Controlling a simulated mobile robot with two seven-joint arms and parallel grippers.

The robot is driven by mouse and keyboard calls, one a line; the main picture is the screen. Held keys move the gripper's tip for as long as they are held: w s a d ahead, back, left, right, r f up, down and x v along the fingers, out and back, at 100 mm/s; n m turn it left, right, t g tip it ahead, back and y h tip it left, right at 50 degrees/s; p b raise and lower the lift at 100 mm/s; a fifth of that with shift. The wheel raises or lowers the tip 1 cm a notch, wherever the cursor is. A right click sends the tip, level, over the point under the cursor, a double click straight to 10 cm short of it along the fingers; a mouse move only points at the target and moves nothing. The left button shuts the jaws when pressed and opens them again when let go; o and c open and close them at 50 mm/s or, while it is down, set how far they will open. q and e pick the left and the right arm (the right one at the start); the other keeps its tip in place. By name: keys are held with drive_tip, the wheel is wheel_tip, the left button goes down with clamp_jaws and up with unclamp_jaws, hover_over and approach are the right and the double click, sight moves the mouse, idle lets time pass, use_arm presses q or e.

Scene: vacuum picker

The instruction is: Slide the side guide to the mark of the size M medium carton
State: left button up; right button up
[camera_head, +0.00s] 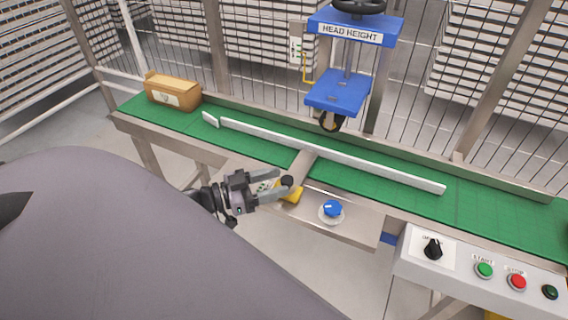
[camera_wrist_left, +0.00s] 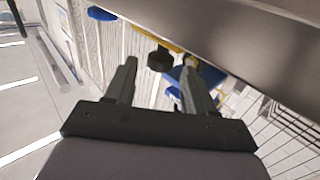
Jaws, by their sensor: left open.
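The side guide (camera_head: 340,158) is a long pale bar lying along the green belt. A bracket (camera_head: 301,166) runs from it toward the near edge, where there is a yellow part (camera_head: 291,194) with a black knob (camera_head: 287,180). My left gripper (camera_head: 279,182) is open at this knob, its fingers pointing right. In the left wrist view the black knob (camera_wrist_left: 160,60) shows between and beyond the open fingers (camera_wrist_left: 158,78); I cannot tell if they touch it. A marked plate (camera_head: 264,186) is partly hidden by the gripper, and the size M mark cannot be read.
A brown carton (camera_head: 173,91) stands on the belt (camera_head: 250,145) at the far left. The blue head unit (camera_head: 340,92) hangs over the belt. A control panel (camera_head: 470,268) is at the lower right.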

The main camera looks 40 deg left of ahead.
use_arm(q)
drive_tip(key=shift+v, duration=1.75)
use_arm(e)
drive_tip(key=shift+r, duration=0.1)
